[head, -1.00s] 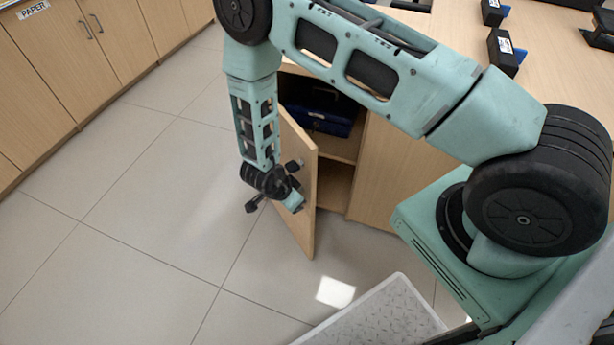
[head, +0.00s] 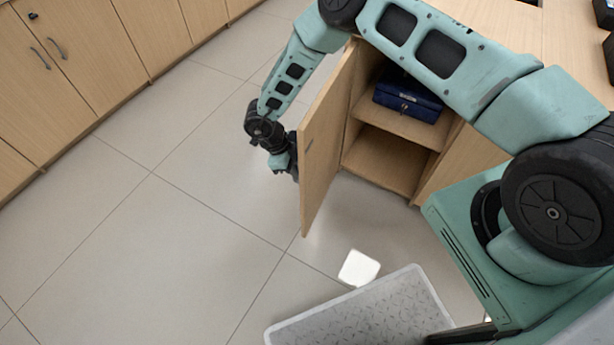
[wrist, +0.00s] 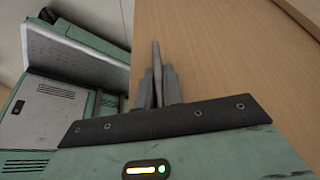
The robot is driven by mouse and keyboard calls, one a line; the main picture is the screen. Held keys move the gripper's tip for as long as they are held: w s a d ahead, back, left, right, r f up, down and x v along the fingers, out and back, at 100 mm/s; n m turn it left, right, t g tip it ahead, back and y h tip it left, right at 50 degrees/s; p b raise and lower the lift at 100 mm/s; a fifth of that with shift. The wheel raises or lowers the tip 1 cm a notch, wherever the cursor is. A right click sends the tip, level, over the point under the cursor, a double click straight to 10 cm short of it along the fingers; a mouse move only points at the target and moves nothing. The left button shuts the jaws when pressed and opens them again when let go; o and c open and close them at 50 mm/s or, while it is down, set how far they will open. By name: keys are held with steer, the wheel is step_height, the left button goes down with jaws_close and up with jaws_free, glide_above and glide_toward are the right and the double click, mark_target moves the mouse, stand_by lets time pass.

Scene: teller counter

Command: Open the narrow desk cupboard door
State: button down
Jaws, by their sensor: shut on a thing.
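The narrow desk cupboard door (head: 325,140) stands wide open, its inner face towards the head camera. My gripper (head: 291,169) is at the door's outer side, near the free edge, and the door partly hides it. In the wrist view my gripper (wrist: 157,88) has its fingers close together around a slim grey bar, the door handle (wrist: 155,55), beside the wooden door face (wrist: 225,55). The handle is hidden in the head view. The open cupboard (head: 385,165) shows a shelf with a dark blue box (head: 408,98) on it.
A grey tray-like platform (head: 345,318) lies at the bottom, near my base. Wooden cabinets (head: 60,90) line the far left. The tiled floor (head: 170,240) left of and in front of the door is clear. The desk top (head: 500,40) is above right.

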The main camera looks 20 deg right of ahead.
steer(key=shift+w+a+m, duration=0.4)
steer(key=shift+w+a, duration=0.4)
steer(key=c, duration=1.5)
jaws_free()
steer(key=shift+w+r, duration=0.1)
